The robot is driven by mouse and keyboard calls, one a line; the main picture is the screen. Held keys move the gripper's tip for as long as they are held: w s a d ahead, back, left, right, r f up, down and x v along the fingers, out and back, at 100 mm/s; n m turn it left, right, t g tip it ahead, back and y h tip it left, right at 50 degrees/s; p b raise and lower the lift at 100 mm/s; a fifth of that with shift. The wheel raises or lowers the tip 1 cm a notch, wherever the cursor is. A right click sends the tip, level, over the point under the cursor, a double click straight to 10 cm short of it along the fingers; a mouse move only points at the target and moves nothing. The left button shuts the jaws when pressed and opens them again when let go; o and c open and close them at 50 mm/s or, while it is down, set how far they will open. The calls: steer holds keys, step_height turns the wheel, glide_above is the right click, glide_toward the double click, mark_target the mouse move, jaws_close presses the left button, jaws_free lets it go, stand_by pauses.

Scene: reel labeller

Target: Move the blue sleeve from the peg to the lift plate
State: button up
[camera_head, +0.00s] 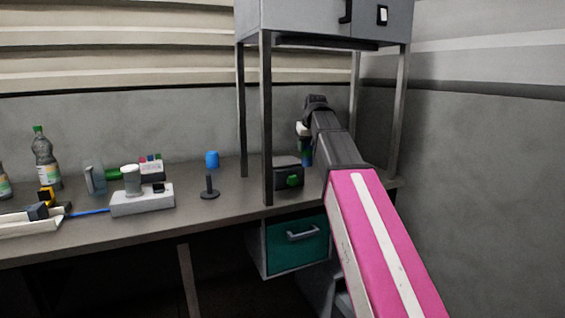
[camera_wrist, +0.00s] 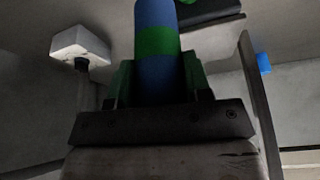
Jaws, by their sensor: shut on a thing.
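The blue sleeve (camera_wrist: 155,78), a blue cylinder with a green band, is between my gripper's fingers (camera_wrist: 157,82) in the wrist view. My gripper is shut on it. In the head view, the sleeve (camera_head: 307,159) shows only partly below my gripper (camera_head: 306,148), under the raised cabinet. The peg (camera_head: 210,188), a dark post on a round base, stands on the bench to the left with no sleeve on it. A white block on a dark stem (camera_wrist: 80,42) is at upper left in the wrist view. I cannot tell whether it is the lift plate.
The raised cabinet (camera_head: 325,18) stands on thin legs around my arm. A dark box with a green button (camera_head: 288,178) sits near the front leg. A blue rounded object (camera_head: 212,159) is behind the peg. A grey unit (camera_head: 142,200) and bottles (camera_head: 44,160) are farther left.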

steer(key=w+a+r+n+g+y, duration=0.1)
steer(key=w+a+r+n+y, duration=0.1)
steer(key=w+a+r+n, duration=0.55)
steer(key=shift+m, duration=0.55)
steer(key=f, duration=0.5)
steer(key=w+f, duration=0.1)
steer(key=f, duration=0.2)
steer(key=shift+w+a+f, duration=0.1)
steer(key=shift+a+f, duration=0.15)
steer(key=shift+f, duration=0.1)
steer(key=shift+f, duration=0.1)
steer(key=o, duration=1)
steer(key=v, duration=1.2)
steer(key=shift+w, duration=0.15)
